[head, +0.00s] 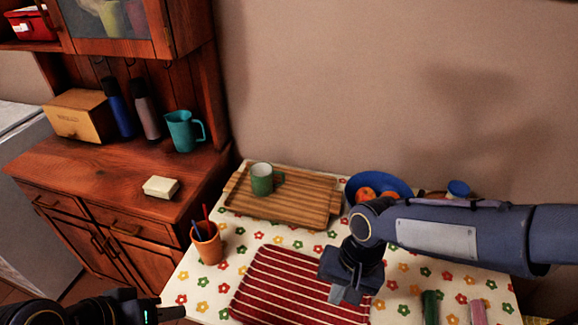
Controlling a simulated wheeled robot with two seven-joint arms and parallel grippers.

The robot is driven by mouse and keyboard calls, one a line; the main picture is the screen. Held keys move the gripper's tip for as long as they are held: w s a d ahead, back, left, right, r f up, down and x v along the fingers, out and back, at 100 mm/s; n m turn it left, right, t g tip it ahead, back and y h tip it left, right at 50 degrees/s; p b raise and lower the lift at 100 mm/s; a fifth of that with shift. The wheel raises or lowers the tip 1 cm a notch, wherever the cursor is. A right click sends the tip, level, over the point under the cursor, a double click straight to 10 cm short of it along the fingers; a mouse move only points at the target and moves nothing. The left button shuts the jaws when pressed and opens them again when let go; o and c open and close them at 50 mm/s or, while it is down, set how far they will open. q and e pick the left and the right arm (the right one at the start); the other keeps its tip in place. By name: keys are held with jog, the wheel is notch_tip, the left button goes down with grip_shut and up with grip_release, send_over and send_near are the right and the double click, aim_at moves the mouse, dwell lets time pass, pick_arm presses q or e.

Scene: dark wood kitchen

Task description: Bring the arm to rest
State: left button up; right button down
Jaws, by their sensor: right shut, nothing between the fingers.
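My right arm (440,235) reaches in from the right across the table. Its gripper (345,296) points down over the red striped mat (268,285), shut and empty. My left gripper (168,313) is at the bottom left, beside the table's front left edge. Its fingers are small and dark there, and I cannot tell whether they are open or shut.
A wooden tray (300,205) holds a green mug (262,180). A blue fruit bowl (378,180) stands behind my right arm. An orange pen cup (207,245) stands at the table's left. A dark wood cabinet (90,190) with a teal jug (182,132) stands further left.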

jog(key=s+d+r+n+t+y, duration=0.1)
jog(key=s+d+r+t, duration=0.5)
jog(key=d, duration=0.4)
jog(key=shift+s+d+r+t, duration=0.3)
jog(key=shift+s+d+r, duration=0.1)
jog(key=shift+s+r, duration=0.5)
